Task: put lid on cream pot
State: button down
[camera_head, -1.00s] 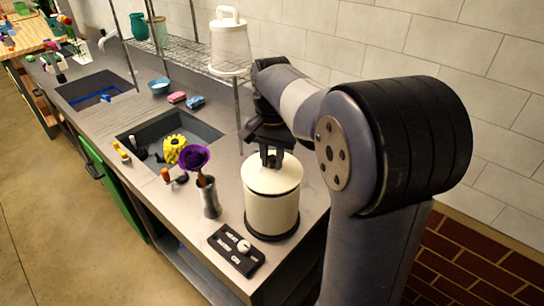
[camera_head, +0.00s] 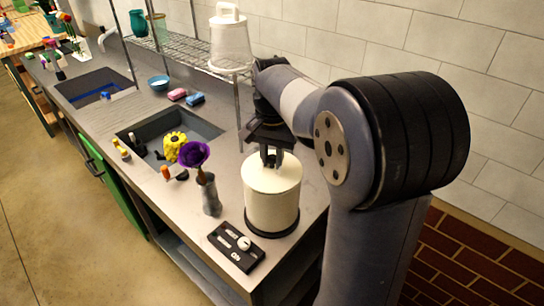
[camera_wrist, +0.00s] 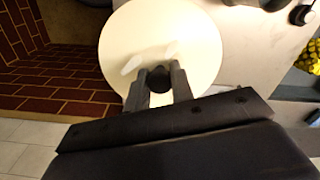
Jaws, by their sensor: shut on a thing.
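The cream pot (camera_head: 271,208) stands upright on a dark base near the counter's front right corner. The cream lid (camera_head: 259,180) sits on top of the pot in the head view, and whether it is fully seated I cannot tell. In the wrist view the round lid (camera_wrist: 196,62) fills the upper middle and hides the pot. My gripper (camera_head: 271,161) is above the lid's centre. In the wrist view my gripper (camera_wrist: 158,84) is shut on the dark knob (camera_wrist: 158,73) of the lid.
A grey vase (camera_head: 210,197) with a purple flower (camera_head: 194,154) stands left of the pot. A black switch panel (camera_head: 236,247) lies in front of it. A sink (camera_head: 165,130) with a yellow flower lies further left. A wire shelf post (camera_head: 237,105) rises behind.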

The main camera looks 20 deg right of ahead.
jog(key=shift+f, duration=0.3)
jog(key=c, duration=1.1)
grip_release()
jog(key=shift+c, duration=0.2)
notch_tip(320, 180, up, 11)
jog(key=shift+f, duration=0.1)
notch_tip(320, 180, down, 11)
jog(key=shift+r, duration=0.4)
